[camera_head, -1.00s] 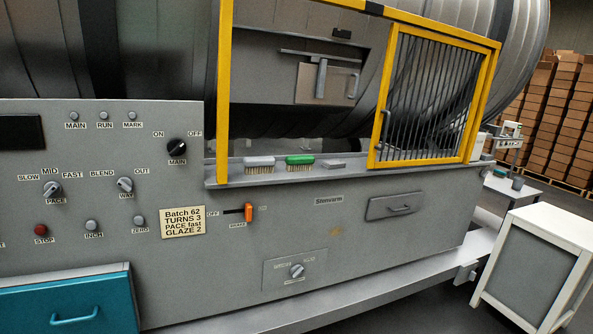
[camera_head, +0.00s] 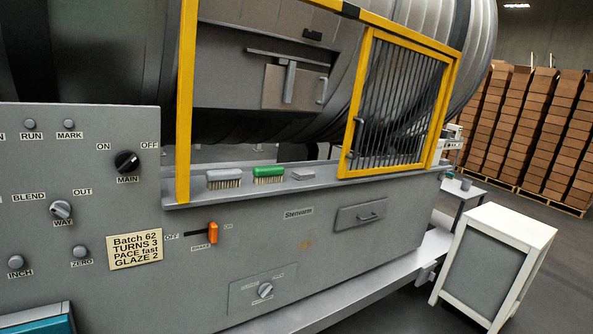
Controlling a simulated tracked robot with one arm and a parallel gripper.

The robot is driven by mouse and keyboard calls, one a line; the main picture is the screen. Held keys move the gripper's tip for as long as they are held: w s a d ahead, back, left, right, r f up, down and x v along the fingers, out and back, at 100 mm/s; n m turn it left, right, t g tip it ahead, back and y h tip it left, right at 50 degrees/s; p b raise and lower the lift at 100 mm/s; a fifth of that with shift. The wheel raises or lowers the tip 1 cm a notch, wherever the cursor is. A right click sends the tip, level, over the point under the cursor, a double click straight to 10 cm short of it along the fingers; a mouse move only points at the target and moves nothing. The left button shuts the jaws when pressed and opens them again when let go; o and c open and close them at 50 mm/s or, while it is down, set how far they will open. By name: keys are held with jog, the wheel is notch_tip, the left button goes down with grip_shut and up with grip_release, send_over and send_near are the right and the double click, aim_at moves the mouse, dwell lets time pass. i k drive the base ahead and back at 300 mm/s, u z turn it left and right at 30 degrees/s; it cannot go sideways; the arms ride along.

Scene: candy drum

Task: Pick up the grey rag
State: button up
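A small flat grey thing (camera_head: 303,175), which looks like the folded grey rag, lies on the machine's ledge (camera_head: 390,174). It is to the right of a green-backed brush (camera_head: 268,173) and a grey-backed brush (camera_head: 223,177). It is too small to make out cloth texture. My gripper is not in view.
A yellow frame with a barred gate (camera_head: 398,105) stands over the ledge before the large drum (camera_head: 400,18). The grey panel carries an orange brake lever (camera_head: 213,233) and knobs. A white-topped stand (camera_head: 508,230) is at right, with open floor beyond and stacked boxes (camera_head: 515,125) behind.

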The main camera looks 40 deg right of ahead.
aim_at(305, 173)
jog(key=i, duration=1.3)
jog(key=z, duration=0.6)
jog(key=i, duration=1.35)
jog(key=z, duration=0.95)
jog(key=i, duration=0.9)
jog(key=z, duration=0.4)
